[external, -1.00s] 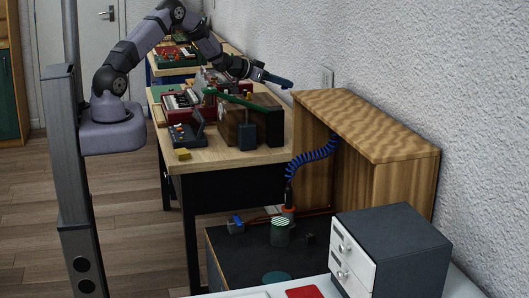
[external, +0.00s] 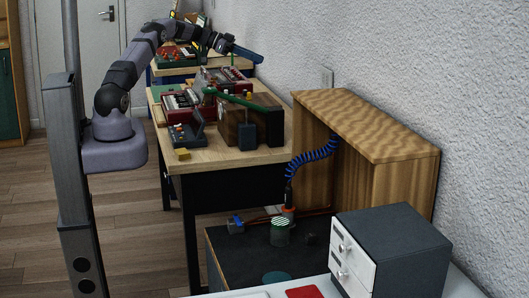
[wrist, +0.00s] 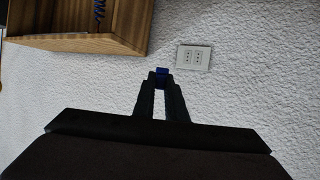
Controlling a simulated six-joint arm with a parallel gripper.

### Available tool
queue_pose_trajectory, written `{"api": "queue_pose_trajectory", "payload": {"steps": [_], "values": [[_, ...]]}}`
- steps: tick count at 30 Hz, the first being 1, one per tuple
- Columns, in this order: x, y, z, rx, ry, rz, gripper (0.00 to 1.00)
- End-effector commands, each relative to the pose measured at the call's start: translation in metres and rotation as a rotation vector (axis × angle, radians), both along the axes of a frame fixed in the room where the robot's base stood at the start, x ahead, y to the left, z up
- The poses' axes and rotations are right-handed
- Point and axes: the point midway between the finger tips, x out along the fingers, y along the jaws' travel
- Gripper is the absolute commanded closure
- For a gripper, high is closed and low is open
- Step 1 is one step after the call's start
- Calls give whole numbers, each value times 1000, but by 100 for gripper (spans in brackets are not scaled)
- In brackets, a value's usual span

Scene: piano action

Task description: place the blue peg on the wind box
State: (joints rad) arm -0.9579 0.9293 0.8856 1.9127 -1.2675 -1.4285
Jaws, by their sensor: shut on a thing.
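My gripper (external: 232,46) is raised in the air over the far part of the benches, close to the wall. In the wrist view its two dark fingers (wrist: 161,88) are shut on a small blue piece, the blue peg (wrist: 161,71), at their tips. In the external view the peg (external: 248,54) shows as a blue bar pointing right, toward the wall. I cannot tell for certain which thing is the wind box. A dark brown wooden box (external: 258,111) stands on the near bench, below and nearer the camera than my gripper.
A green bar (external: 240,100) lies across the brown box, with a dark block (external: 247,136) in front. Red-cased devices (external: 222,80) crowd the bench (external: 226,155). A tall wooden cabinet (external: 365,125) stands right; a wall socket (wrist: 193,57) is near the gripper's view.

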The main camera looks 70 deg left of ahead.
Motion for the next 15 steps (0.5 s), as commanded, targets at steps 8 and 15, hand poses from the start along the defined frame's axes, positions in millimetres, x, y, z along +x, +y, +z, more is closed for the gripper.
{"api": "queue_pose_trajectory", "payload": {"steps": [8, 15], "values": [[-58, 44, -56, 0, -1, -14, 100], [-76, 56, -69, 2, -3, -14, 100]]}}
